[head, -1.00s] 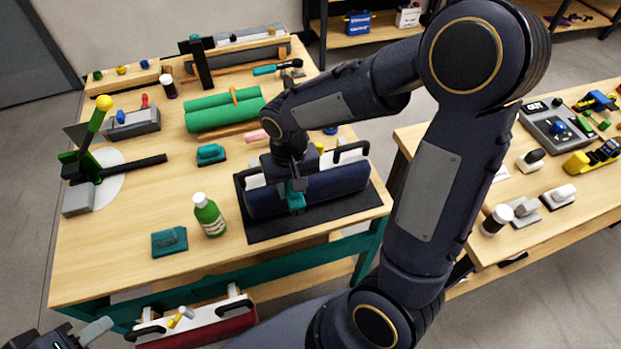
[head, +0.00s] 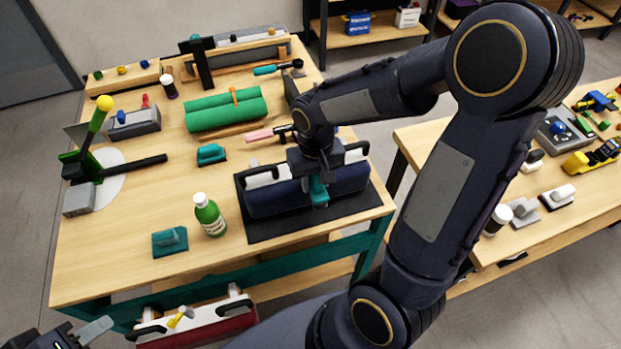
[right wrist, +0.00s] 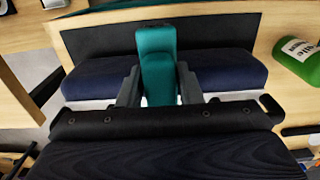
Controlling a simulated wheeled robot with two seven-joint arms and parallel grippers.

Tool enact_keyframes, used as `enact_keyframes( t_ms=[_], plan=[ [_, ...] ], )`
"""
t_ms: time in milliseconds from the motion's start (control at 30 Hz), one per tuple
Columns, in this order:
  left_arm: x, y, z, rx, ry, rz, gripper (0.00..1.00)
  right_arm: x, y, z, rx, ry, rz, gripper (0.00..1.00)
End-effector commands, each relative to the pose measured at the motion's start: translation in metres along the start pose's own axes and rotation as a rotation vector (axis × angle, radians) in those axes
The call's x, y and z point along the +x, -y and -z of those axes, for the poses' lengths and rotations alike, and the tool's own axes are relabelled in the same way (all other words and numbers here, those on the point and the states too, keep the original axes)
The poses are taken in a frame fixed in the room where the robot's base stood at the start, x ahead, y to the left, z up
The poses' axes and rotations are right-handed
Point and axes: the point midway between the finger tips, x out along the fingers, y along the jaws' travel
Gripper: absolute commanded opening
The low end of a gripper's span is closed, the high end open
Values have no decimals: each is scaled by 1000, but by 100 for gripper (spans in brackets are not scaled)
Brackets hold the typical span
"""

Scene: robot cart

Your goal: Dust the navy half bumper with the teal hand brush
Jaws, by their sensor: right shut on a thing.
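The navy half bumper (head: 264,200) lies on a black mat (head: 262,228) at the front right of the wooden table. It also shows in the right wrist view (right wrist: 222,72) as a navy padded bar. My right gripper (head: 317,183) is over its middle and is shut on the teal hand brush (right wrist: 157,60). In the head view the brush (head: 318,192) hangs down at the bumper; its underside is hidden, so I cannot tell whether it touches. My left gripper (head: 92,331) is at the lower left corner, off the table, partly cut off.
A green bottle (head: 209,215) stands left of the mat. A teal block on a pad (head: 170,240) and another teal brush-like item (head: 211,154) lie nearby. A green roll (head: 226,109) lies behind. The table's front left is clear.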

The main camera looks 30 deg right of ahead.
Motion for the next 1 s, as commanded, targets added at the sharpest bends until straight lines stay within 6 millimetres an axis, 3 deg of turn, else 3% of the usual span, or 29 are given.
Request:
enact_keyframes(
  t_ms=[433, 1000],
  plan=[
    [-3, -1, 2, 0, 0, 0, 38, -1, -43, 0, 4, 1, 0, 7],
    [-3, -1, 1, 0, 0, 0, 38, 0, -55, 0, 4, 0, 0, 7]
  ],
)
